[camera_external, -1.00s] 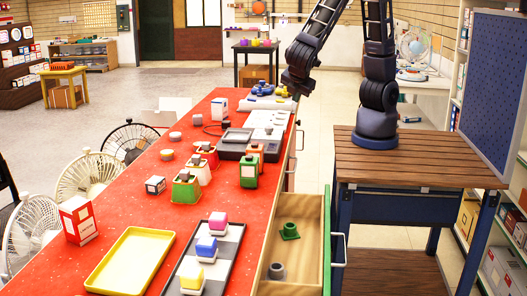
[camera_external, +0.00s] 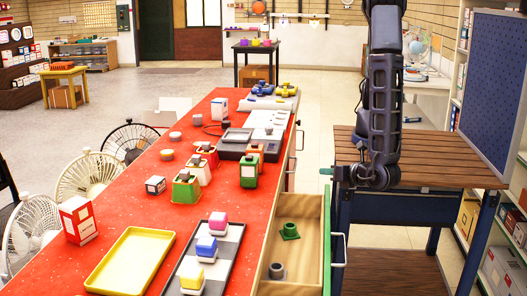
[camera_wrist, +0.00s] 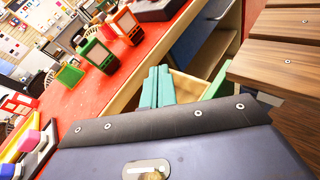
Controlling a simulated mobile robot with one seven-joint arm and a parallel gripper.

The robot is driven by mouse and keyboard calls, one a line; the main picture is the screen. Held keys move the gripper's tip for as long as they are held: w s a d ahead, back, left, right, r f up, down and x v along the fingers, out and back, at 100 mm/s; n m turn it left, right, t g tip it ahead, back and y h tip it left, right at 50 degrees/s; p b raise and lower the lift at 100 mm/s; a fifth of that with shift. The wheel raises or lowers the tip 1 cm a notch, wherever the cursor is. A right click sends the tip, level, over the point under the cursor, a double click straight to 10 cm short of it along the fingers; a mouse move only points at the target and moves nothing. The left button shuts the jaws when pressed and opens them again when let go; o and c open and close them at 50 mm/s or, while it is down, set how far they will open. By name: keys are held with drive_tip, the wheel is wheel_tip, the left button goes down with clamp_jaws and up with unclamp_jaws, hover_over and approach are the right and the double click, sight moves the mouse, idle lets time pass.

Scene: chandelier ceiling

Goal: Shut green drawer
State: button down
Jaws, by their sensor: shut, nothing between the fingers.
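The green drawer (camera_external: 327,245) stands pulled out from the right side of the red counter. Its green front faces right and carries a pale bar handle (camera_external: 339,265). Inside lie a green fitting (camera_external: 289,231) and a grey fitting (camera_external: 277,271). My gripper (camera_external: 326,171) has green fingers and is near the far end of the drawer front, seemingly above it; I cannot tell whether it touches. In the wrist view the fingers (camera_wrist: 157,87) are together and empty, with part of the wooden drawer inside (camera_wrist: 188,86) beside them. My wrist body hides most of the drawer there.
The red counter (camera_external: 140,215) holds a yellow tray (camera_external: 130,262), a grey tray with coloured blocks, boxes and several devices. The brown slatted table (camera_external: 440,170) is right of the drawer, with a gap of floor between.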

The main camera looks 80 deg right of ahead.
drive_tip(key=s+a+f+n+t+y, duration=0.25)
drive_tip(key=s+f+n+y, duration=0.3)
drive_tip(key=s+f, duration=0.35)
drive_tip(key=s+a+f+n+t+y, duration=0.2)
drive_tip(key=s+f+n+t+y, duration=0.3)
drive_tip(key=s+f, duration=0.5)
drive_tip(key=w, duration=1.4)
drive_tip(key=shift+r+g+h, duration=0.25)
drive_tip(key=shift+g+h, duration=0.2)
drive_tip(key=shift+w+n, duration=0.15)
drive_tip(key=shift+n, duration=0.1)
